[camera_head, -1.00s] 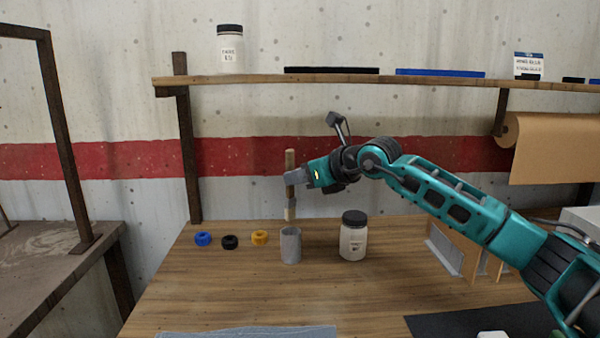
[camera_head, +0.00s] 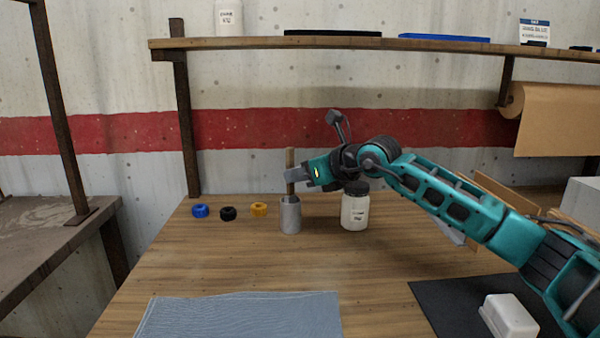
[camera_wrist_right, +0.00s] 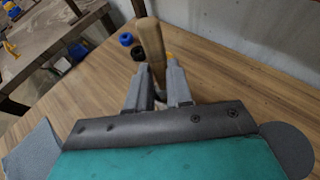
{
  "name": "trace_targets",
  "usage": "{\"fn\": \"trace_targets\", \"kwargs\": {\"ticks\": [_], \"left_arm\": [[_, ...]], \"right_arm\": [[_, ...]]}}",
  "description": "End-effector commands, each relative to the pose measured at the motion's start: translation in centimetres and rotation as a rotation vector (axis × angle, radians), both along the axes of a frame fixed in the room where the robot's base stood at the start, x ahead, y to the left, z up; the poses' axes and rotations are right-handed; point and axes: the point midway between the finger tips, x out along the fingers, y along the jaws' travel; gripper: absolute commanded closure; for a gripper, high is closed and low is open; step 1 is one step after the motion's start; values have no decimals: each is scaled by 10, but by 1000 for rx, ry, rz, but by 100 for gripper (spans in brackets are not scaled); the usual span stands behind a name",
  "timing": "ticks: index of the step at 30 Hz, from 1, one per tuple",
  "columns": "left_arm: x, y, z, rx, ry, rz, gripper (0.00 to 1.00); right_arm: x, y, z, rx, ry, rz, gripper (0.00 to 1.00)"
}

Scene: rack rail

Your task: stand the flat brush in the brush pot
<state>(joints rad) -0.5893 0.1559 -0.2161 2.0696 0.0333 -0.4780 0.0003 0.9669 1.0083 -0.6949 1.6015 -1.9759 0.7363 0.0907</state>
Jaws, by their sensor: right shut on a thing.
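The flat brush (camera_head: 290,160) has a wooden handle and is upright in my right gripper (camera_head: 290,180). The gripper is shut on the handle. The grey brush pot (camera_head: 290,217) stands on the bench directly below. The brush's lower end is hidden at the pot's mouth and appears to be inside it. The right wrist view shows the handle (camera_wrist_right: 150,42) between the two fingers; the pot is not clear there. My left gripper is not in view.
A white jar with a dark lid (camera_head: 355,208) stands close right of the pot. Blue (camera_head: 200,211), black (camera_head: 228,213) and yellow (camera_head: 259,209) rings lie to the left. A shelf (camera_head: 400,45) runs above. A blue-grey cloth (camera_head: 240,315) lies in front, with clear bench between.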

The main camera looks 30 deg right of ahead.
Motion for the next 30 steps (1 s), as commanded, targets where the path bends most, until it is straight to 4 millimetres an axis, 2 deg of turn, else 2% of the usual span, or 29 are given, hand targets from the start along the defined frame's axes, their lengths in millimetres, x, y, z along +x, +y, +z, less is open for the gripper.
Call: {"fn": "trace_targets", "kwargs": {"ticks": [11, 12, 20, 30], "left_arm": [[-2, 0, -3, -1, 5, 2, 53], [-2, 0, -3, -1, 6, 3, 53], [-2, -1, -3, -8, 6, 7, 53], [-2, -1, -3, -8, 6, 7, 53]], "right_arm": [[0, 0, -2, 0, -1, 0, 100], [0, 0, -2, 0, -1, 0, 77], [0, 0, -2, 0, -1, 0, 52], [-3, -1, -1, 1, 0, 0, 50]]}}
